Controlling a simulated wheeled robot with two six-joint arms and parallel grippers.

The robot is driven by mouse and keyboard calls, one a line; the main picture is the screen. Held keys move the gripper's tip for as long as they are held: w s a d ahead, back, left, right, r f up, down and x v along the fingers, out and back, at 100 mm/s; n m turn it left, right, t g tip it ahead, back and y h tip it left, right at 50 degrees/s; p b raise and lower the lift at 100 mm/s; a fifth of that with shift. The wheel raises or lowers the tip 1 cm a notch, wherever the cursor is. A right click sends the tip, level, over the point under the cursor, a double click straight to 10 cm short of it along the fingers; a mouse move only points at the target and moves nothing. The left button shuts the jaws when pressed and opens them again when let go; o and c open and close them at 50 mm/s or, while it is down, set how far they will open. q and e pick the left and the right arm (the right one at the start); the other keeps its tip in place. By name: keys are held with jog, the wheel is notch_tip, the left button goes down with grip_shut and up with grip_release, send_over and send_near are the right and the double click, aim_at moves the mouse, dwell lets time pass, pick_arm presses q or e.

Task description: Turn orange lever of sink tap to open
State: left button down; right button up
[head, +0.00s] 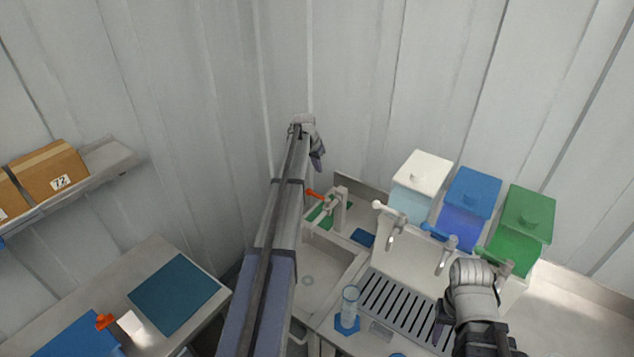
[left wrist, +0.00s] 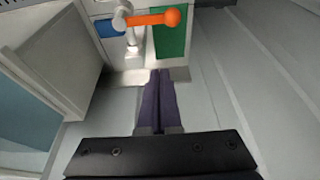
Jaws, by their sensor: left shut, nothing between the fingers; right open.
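The sink tap (head: 340,208) is a pale grey post at the back of the sink, with an orange lever (head: 314,194) pointing left. In the left wrist view the lever (left wrist: 150,19) runs sideways from the tap (left wrist: 122,16) and ends in a round orange knob. My left gripper (head: 318,162) is shut and empty, above and behind the lever in the head view. In the left wrist view its closed fingers (left wrist: 160,80) point at the area below the lever, apart from it. My right gripper (head: 445,325) is open over the drainboard's right side; its fingers are partly hidden.
White (head: 420,180), blue (head: 470,200) and green (head: 522,225) lidded vessels stand behind smaller taps on the right. A clear cylinder with a blue base (head: 348,310) stands by the slotted drainboard (head: 400,305). Boxes (head: 50,168) sit on a left shelf. The sink basin (head: 315,275) looks clear.

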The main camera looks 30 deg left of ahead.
aim_at(318, 196)
pick_arm(q)
jog(key=b+x, duration=1)
jog(key=s, duration=0.4)
jog(key=shift+r+p, duration=0.1)
jog(key=shift+p, duration=0.3)
